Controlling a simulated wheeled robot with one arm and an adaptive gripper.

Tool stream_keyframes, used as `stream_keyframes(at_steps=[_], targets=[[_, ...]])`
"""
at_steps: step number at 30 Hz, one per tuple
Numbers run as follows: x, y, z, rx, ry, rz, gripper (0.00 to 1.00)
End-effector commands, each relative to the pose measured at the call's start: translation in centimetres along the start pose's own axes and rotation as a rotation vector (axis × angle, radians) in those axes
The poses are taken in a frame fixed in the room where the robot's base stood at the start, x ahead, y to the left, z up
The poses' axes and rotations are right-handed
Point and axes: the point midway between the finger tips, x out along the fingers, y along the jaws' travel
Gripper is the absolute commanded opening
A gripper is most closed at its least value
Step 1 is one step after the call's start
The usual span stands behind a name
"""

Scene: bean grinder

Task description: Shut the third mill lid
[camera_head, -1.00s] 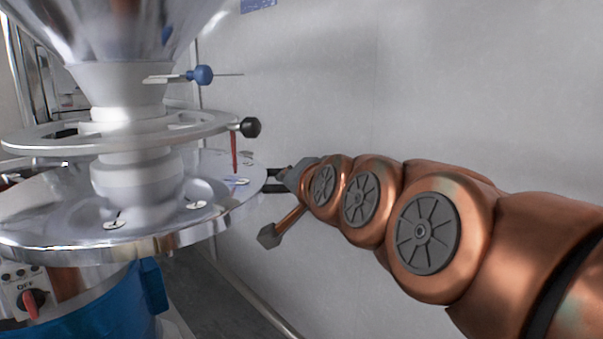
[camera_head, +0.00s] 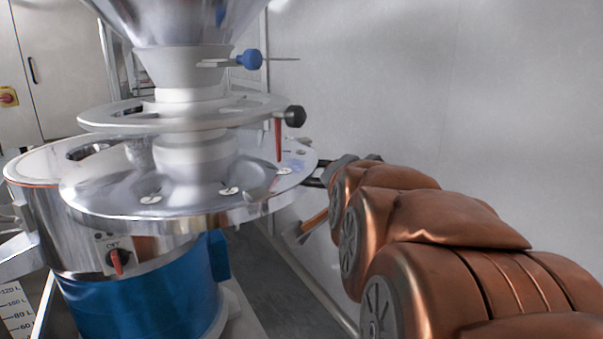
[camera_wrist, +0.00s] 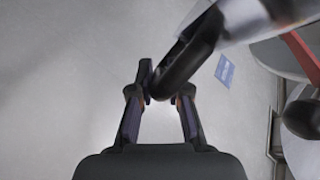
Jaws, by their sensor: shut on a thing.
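The mill (camera_head: 140,285) has a blue and steel drum with a red switch knob, left of centre in the head view. Its lid, a shiny steel disc (camera_head: 105,192) under a hopper (camera_head: 180,28), overlaps the drum top and juts out to the right, leaving part of the drum top (camera_head: 40,165) showing at left. My gripper (camera_head: 318,172) is at the disc's right edge. In the wrist view, my gripper (camera_wrist: 160,97) is shut on a black bar-like handle (camera_wrist: 190,55) running up to a shiny metal part. The exact contact is partly hidden by the fingers.
A pale ring (camera_head: 150,122) with a black knob (camera_head: 294,116) and a red pin (camera_head: 278,140) sits above the disc. A blue knob (camera_head: 249,59) sticks out higher up. A plain wall (camera_head: 370,80) stands close behind my arm. A grey cabinet (camera_head: 60,60) is at far left.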

Motion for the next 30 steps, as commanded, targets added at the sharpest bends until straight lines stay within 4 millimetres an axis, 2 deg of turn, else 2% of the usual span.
stream_keyframes(at_steps=[14,15,21,30], targets=[[-0.07,-0.14,0.11,0.001,0.000,-0.001,0.00],[-0.07,-0.14,0.10,0.001,0.000,-0.001,0.20],[-0.04,-0.08,0.07,0.001,0.001,0.000,0.41],[-0.02,-0.03,0.03,0.001,0.001,0.001,0.41]])
